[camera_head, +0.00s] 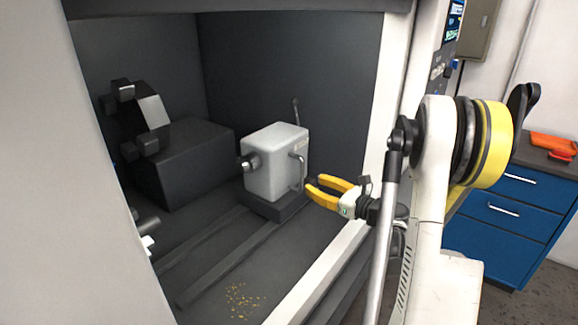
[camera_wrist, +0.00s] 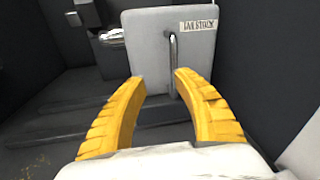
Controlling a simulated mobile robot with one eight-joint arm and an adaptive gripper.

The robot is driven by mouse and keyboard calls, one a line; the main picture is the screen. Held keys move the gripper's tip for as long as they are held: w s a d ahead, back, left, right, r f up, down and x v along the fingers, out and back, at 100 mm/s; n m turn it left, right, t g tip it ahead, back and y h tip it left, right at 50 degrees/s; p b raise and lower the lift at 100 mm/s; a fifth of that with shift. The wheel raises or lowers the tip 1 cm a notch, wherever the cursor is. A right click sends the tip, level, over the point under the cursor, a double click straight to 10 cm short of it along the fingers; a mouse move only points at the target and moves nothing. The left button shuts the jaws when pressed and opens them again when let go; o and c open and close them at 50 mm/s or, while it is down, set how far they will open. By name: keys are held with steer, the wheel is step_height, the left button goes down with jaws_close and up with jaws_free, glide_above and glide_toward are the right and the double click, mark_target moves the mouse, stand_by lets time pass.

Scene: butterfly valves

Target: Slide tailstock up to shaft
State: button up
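The tailstock (camera_head: 272,168) is a light grey block on a dark base, standing on rails inside the machine. A short metal spindle (camera_head: 250,162) points left from it. A thin vertical handle (camera_head: 300,172) is on its right face. The wrist view shows the tailstock (camera_wrist: 150,55) with a label and its handle (camera_wrist: 173,68) ahead of the fingers. My gripper (camera_head: 313,184) has yellow fingers, open and empty, just right of the handle. In the wrist view, the handle appears between the fingertips (camera_wrist: 160,78), nearer the right one; contact cannot be told. I cannot clearly make out a shaft.
A dark chuck (camera_head: 130,115) with jaws and a dark block (camera_head: 190,160) stand at the left inside the enclosure. Rails (camera_head: 225,250) run along the floor, with chips (camera_head: 245,298) in front. The white door frame (camera_head: 335,265) borders the opening. Blue drawers (camera_head: 510,205) stand outside right.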

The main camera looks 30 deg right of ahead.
steer(key=s+d+m, duration=0.1)
steer(key=d+m, duration=0.1)
steer(key=d, duration=0.1)
steer(key=b, duration=0.2)
glide_above(301, 190)
steer(key=shift+w+d+f+t, duration=0.1)
steer(key=shift+w+d+t, duration=0.2)
steer(key=shift+t, duration=0.1)
jaws_close()
